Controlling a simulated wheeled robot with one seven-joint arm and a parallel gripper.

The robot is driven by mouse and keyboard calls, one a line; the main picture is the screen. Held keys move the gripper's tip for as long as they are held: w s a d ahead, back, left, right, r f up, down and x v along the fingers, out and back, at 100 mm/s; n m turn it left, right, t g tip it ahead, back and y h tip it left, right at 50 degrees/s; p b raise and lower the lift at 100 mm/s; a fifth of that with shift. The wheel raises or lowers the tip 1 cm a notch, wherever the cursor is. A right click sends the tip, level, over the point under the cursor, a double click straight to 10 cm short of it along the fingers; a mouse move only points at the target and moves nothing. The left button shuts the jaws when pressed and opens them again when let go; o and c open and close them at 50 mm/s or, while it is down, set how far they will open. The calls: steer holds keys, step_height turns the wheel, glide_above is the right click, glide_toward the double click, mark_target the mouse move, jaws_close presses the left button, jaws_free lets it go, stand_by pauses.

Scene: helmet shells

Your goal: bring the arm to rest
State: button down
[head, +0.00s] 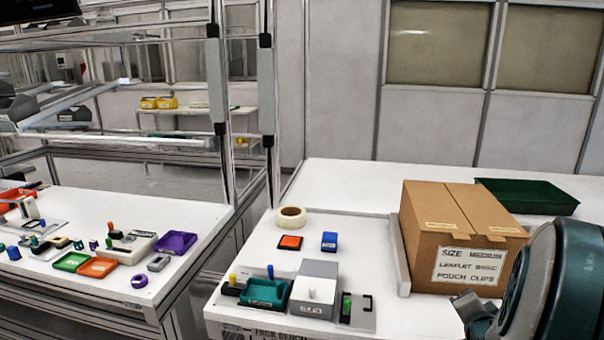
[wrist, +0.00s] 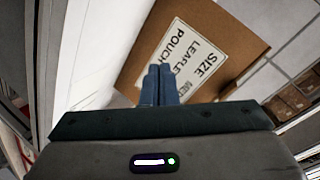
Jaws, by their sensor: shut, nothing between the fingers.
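My gripper shows in the wrist view (wrist: 158,86) with its two blue-grey fingers together and nothing between them. It points toward the labelled face of a cardboard box (wrist: 222,62), with the fingertips overlapping the white label in the picture; I cannot tell the exact gap. In the head view my arm fills the lower right corner, in front of the right part of the cardboard box (head: 420,235).
A green tray (head: 545,197) lies behind the box. On the white bench (head: 345,185) are a tape roll (head: 291,217), an orange block (head: 290,242), a blue block (head: 329,241), a teal tray (head: 265,291) and a grey box (head: 314,290). A second table (head: 190,218) at left holds many small parts.

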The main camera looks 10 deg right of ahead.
steer(key=s+a+r+n+g+y+p, duration=0.1)
steer(key=s+a+r+n+g+p, duration=0.2)
steer(key=a, duration=0.5)
steer(key=s+a+r+n+g+y+p, duration=0.2)
steer(key=s+a+r+n, duration=0.3)
steer(key=a, duration=0.4)
steer(key=s+a+r+n+g+y+p, duration=0.1)
steer(key=s+a+r+n+g+p, duration=0.3)
steer(key=a, duration=0.5)
steer(key=s+n, duration=0.1)
steer(key=n, duration=0.1)
steer(key=shift+s+n+g+y+p, duration=0.3)
steer(key=shift+s+g+y+p, duration=0.05)
steer(key=shift+g+y+p, duration=0.05)
steer(key=shift+s+d+r, duration=0.1)
